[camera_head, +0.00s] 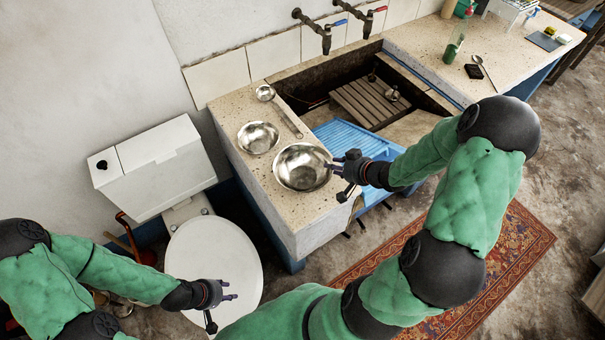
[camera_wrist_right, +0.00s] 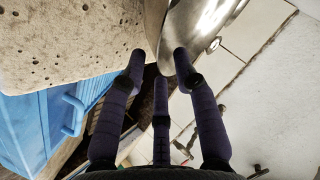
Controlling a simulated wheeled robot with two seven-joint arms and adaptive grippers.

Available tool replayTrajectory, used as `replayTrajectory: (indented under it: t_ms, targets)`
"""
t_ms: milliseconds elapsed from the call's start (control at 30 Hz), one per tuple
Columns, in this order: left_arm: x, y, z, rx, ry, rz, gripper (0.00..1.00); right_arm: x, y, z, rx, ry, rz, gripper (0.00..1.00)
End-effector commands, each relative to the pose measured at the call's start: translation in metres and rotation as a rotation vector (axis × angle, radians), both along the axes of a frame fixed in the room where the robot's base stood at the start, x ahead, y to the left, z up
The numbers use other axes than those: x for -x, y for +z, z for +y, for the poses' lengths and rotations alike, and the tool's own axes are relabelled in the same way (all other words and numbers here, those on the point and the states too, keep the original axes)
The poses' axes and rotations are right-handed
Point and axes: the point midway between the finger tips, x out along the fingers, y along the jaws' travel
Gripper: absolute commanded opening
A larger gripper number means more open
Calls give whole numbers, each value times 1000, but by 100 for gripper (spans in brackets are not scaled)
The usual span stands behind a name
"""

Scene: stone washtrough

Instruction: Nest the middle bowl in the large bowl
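The smaller-looking middle bowl (camera_head: 258,137) is at the back left. The large bowl (camera_head: 302,167) is in front of it and to its right, apart from it. My right gripper (camera_head: 335,180) is at the large bowl's right edge, fingers spread. In the right wrist view my right gripper (camera_wrist_right: 158,66) has its fingertips apart close to a metal bowl's rim (camera_wrist_right: 200,22); contact cannot be told. My left gripper (camera_head: 226,300) is open and empty over the toilet lid, away from the bowls.
A ladle (camera_head: 281,108) lies behind the bowls. The trough (camera_head: 352,120) holds a blue rack (camera_head: 345,140) and a wooden grate (camera_head: 369,101). Two taps (camera_head: 325,38) overhang it. The far right counter holds a green bottle (camera_head: 453,49) and a spoon (camera_head: 484,70).

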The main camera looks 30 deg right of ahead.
Motion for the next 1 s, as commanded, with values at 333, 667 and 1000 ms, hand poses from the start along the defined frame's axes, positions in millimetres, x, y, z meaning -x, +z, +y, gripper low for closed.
replayTrajectory:
  t_ms: [333, 667, 1000]
  targets:
    - [0, -26, 0, 0, 0, 0, 40, -27, -25, 10, -1, 1, 0, 31]
    - [0, -31, 0, 0, 0, 0, 40, -40, -31, 13, 0, -2, 0, 31]
    - [0, -31, 0, 0, 0, -1, 40, -39, -31, 13, 0, -2, 0, 0]
